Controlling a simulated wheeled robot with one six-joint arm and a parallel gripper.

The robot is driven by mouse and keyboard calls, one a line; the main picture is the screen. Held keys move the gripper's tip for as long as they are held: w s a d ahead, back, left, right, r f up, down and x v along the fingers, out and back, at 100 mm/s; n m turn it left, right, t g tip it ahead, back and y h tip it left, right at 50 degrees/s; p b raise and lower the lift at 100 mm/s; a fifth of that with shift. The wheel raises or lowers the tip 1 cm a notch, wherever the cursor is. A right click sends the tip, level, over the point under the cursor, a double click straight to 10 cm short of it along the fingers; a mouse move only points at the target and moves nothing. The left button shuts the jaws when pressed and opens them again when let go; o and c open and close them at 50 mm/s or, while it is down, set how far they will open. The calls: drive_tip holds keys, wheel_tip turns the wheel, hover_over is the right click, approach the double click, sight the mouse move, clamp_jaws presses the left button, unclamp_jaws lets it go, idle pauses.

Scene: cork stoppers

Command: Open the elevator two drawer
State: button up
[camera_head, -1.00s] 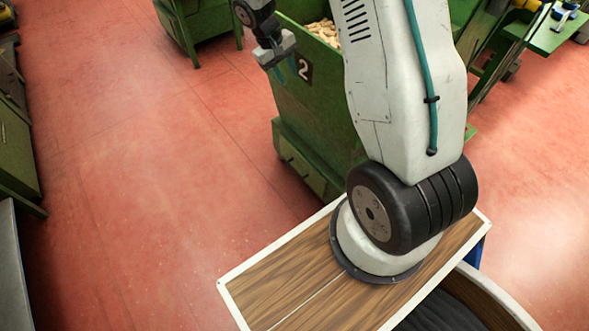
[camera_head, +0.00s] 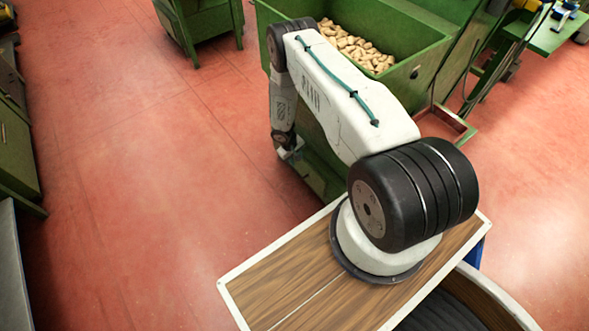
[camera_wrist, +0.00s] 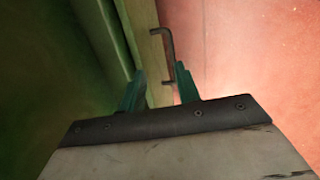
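Elevator two is the green machine (camera_head: 412,88) with an open hopper of cork stoppers (camera_head: 355,48); my arm now covers its number. Its drawer is low on the front, a green panel (camera_head: 322,178) mostly hidden behind my arm in the head view. In the wrist view the drawer front is a pale olive strip (camera_wrist: 148,45) with a dark bar handle (camera_wrist: 168,50). My gripper (camera_wrist: 159,72) is open, its two teal fingers apart. The handle lies just ahead, roughly in line with the gap; I cannot tell whether it is between the fingers. My gripper (camera_head: 290,153) is low beside the drawer.
Open red floor (camera_head: 150,180) lies left of the machine. A green cabinet (camera_head: 18,150) stands at the far left, and another green machine (camera_head: 200,18) at the back. A green side table (camera_head: 553,35) is at the upper right.

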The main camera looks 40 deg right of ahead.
drive_tip(key=t, duration=0.1)
approach(295, 171)
drive_tip(key=x, duration=0.7)
drive_tip(key=shift+d+f, duration=0.3)
clamp_jaws()
